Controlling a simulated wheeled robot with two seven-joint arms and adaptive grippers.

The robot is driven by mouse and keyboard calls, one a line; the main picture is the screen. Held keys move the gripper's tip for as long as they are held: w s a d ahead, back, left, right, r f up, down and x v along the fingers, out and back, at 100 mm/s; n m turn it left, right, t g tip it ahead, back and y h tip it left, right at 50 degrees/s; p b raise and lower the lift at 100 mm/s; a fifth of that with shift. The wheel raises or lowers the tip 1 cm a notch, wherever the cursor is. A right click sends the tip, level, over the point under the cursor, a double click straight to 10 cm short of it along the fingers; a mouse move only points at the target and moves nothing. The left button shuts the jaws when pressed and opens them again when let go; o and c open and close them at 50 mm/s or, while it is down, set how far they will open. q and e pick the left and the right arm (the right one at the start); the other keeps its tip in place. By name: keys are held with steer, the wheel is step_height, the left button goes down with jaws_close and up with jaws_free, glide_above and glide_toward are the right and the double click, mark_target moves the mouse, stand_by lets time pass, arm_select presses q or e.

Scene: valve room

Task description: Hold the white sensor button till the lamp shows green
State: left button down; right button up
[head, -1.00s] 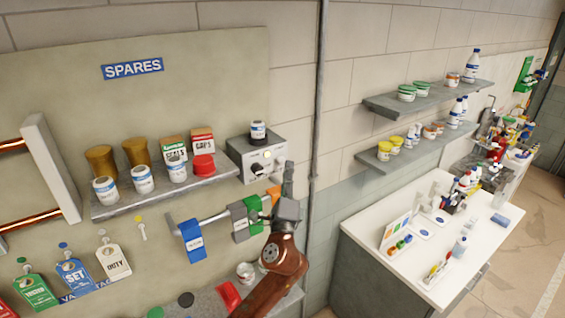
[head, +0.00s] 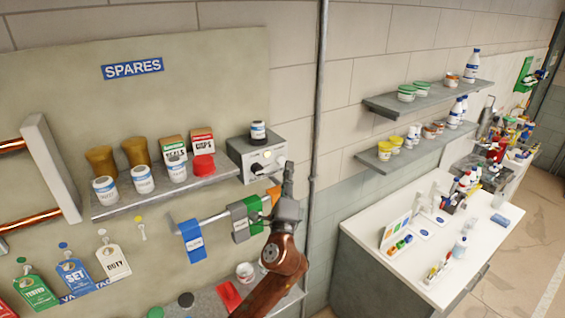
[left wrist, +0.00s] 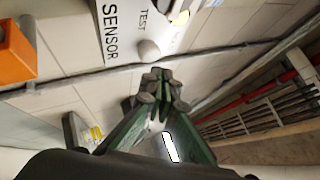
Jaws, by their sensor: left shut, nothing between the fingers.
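The grey sensor box (head: 249,150) is mounted at the right end of the spares shelf. Its front carries the words SENSOR and TEST in the left wrist view (left wrist: 112,30). The white button (left wrist: 149,50) is a round dome beside TEST. A bright whitish-yellow spot, seemingly the lamp (left wrist: 181,18), shows near it; I see no green on it. My left gripper (head: 287,172) is shut and empty, just right of the box front. In the left wrist view its fingertips (left wrist: 158,82) are close to the button, with a small gap visible in the picture.
A jar (head: 258,132) stands on the box. A rail below holds a blue tag (head: 192,242) and green and orange items close to my left gripper. The shelf (head: 165,193) holds jars and cartons. A vertical pipe (head: 317,120) runs to the right.

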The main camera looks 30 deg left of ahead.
arm_select(q)
steer(key=shift+a, duration=0.15)
steer(key=shift+w+a, duration=0.15)
steer(key=shift+a, duration=0.1)
steer(key=shift+w+a, duration=0.1)
steer(key=shift+a, duration=0.1)
stand_by(0.6)
steer(key=shift+w+a, duration=0.1)
steer(key=shift+a, duration=0.15)
stand_by(0.8)
stand_by(0.8)
steer(key=shift+s+d+p, duration=0.3)
steer(key=shift+s+d, duration=0.05)
steer(key=shift+d, duration=0.5)
